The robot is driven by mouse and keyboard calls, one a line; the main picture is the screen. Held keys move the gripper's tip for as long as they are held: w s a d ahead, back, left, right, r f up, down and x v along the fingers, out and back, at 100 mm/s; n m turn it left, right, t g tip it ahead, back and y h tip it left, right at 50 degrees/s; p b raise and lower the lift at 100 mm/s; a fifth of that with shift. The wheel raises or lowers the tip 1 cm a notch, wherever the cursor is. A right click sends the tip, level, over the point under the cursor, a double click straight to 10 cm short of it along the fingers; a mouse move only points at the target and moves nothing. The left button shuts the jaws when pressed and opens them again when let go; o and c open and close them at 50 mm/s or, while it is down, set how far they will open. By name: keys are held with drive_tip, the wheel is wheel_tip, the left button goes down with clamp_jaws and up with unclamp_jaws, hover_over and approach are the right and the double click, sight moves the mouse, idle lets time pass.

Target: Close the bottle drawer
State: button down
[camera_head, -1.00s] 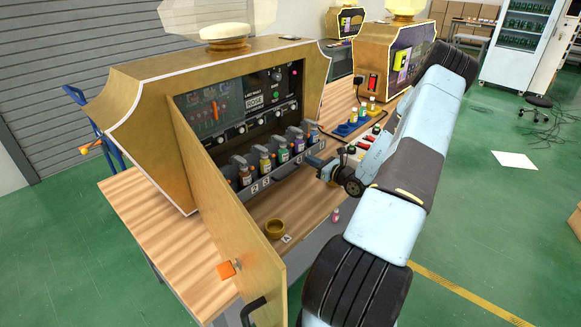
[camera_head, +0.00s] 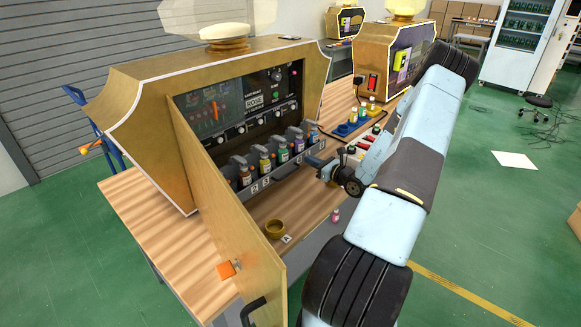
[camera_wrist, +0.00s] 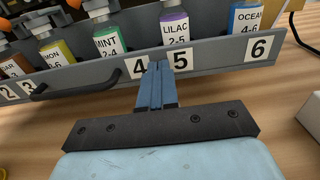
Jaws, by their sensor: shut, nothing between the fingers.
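The bottle drawer is a long grey tray (camera_head: 268,181) with numbered slots, standing out from the front of the wooden vending cabinet (camera_head: 150,98). It holds a row of labelled bottles, among them mint (camera_wrist: 108,42), lilac (camera_wrist: 175,30) and ocean (camera_wrist: 245,18). A dark bar handle (camera_wrist: 80,84) is on its front, left of number 4. My gripper (camera_head: 308,160) is shut and empty at the right part of the drawer front. In the wrist view its blue fingertips (camera_wrist: 155,66) are at the front face between numbers 4 and 5; I cannot tell whether they touch.
The cabinet's wooden door (camera_head: 232,240) is swung open at the left. A brass ring-shaped dish (camera_head: 275,229) and a small pink bottle (camera_head: 335,215) stand on the wooden counter (camera_head: 308,205) in front of the drawer. Coloured buttons and small bottles lie beyond my gripper.

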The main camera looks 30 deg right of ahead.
sight(298, 153)
idle(0.3)
drive_tip(key=shift+x, duration=9.7)
drive_tip(key=shift+f, duration=0.15)
drive_tip(key=shift+v, duration=6.1)
